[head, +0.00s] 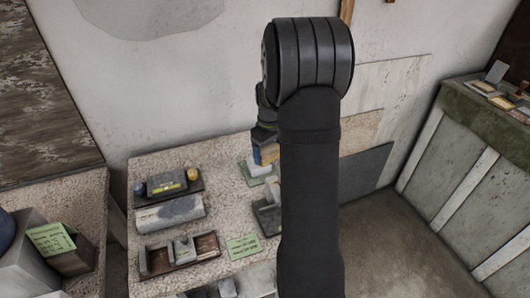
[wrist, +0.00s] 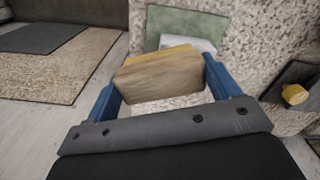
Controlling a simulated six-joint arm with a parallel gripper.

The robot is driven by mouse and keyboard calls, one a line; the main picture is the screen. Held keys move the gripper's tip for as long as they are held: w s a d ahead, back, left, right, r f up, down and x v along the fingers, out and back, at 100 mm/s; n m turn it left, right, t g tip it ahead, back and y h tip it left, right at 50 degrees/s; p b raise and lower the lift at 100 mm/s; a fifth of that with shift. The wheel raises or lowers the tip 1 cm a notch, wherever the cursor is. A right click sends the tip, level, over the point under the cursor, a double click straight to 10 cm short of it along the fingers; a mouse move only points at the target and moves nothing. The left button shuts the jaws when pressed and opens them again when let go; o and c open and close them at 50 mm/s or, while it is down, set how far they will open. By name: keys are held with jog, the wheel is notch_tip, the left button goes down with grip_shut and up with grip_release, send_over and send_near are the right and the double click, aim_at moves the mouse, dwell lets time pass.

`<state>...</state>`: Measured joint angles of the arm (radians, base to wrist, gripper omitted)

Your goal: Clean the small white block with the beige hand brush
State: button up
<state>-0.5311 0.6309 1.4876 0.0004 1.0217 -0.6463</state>
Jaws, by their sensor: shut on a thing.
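My gripper (wrist: 162,82) has blue fingers and is shut on the beige hand brush (wrist: 158,72), a wood-coloured block gripped across its width. In the head view the brush (head: 268,154) shows at the blue fingers, above the table's right part; my arm hides much of the gripper. The small white block (wrist: 190,44) lies on a green pad (wrist: 185,21), just beyond the brush and partly covered by it. In the head view the white block (head: 257,169) is below the brush. I cannot tell whether brush and block touch.
The speckled table (head: 220,185) holds a dark tray (head: 150,198) with a yellow and a blue ball, a grey slab (head: 170,213), a brown tray (head: 205,247) with grey blocks and a green note (head: 243,246). Panels (head: 365,170) lean against the wall at the right.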

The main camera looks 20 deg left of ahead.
jog(key=shift+s+a, duration=0.3)
jog(key=shift+s, duration=0.4)
jog(key=shift+s+a, duration=0.25)
jog(key=shift+s, duration=0.4)
jog(key=shift+s+a, duration=0.3)
jog(key=shift+s, duration=0.4)
jog(key=shift+w+r, duration=0.1)
jog(key=shift+w, duration=0.05)
jog(key=shift+w+d+r, duration=0.2)
jog(key=shift+w+r, duration=0.1)
jog(key=shift+w, duration=0.15)
jog(key=shift+w+d+r, duration=0.2)
jog(key=shift+w+r, duration=0.1)
jog(key=shift+w, duration=0.15)
jog(key=shift+r, duration=0.15)
jog(key=shift+r, duration=1.1)
jog(key=shift+r, duration=0.15)
